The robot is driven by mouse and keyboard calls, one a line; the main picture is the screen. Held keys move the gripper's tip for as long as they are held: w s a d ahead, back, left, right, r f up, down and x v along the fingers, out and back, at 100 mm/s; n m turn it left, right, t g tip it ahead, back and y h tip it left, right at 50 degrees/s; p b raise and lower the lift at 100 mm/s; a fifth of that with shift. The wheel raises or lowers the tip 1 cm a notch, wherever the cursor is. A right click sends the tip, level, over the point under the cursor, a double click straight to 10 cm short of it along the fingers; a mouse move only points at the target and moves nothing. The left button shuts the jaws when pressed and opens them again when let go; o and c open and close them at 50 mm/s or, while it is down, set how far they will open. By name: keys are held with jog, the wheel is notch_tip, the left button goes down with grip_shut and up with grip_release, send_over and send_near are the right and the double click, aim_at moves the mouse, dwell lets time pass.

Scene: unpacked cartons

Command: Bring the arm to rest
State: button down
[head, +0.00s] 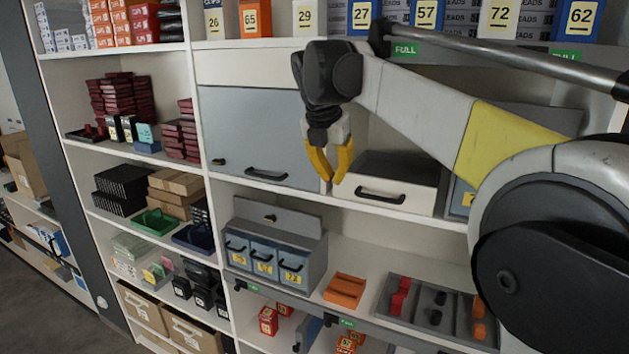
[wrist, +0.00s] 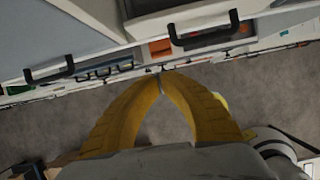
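My gripper (head: 332,178) hangs fingers-down in front of the shelf unit in the head view, near the grey flap door and the white drawer. My arm reaches in from the right. In the wrist view the two yellow fingers of my gripper (wrist: 160,77) curve together and their tips meet or nearly meet. Nothing shows between them, and my gripper looks shut and empty.
The grey door (head: 250,130) and white drawer (head: 385,185) with black handles are close behind my gripper. Below are blue-grey bins (head: 265,258), an orange tray (head: 345,291) and a grey tray (head: 455,310). Bare floor (wrist: 60,130) shows beneath my fingers.

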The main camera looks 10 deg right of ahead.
jog(key=s+f+m+t+y+b, duration=0.1)
jog(key=s+f+m+b, duration=0.8)
jog(key=f, duration=0.8)
jog(key=s+d+f+m+t+b, duration=0.1)
jog(key=s+f+m+b, duration=0.8)
jog(key=f, duration=0.9)
jog(key=s+f+m+t+y+b, duration=0.1)
jog(key=s+f+m+b, duration=0.9)
jog(key=f+b, duration=0.5)
notch_tip(320, 180, down, 3)
jog(key=shift+s+d+f+t+y, duration=0.15)
jog(key=shift+s+t+y, duration=0.15)
jog(key=shift+s, duration=0.65)
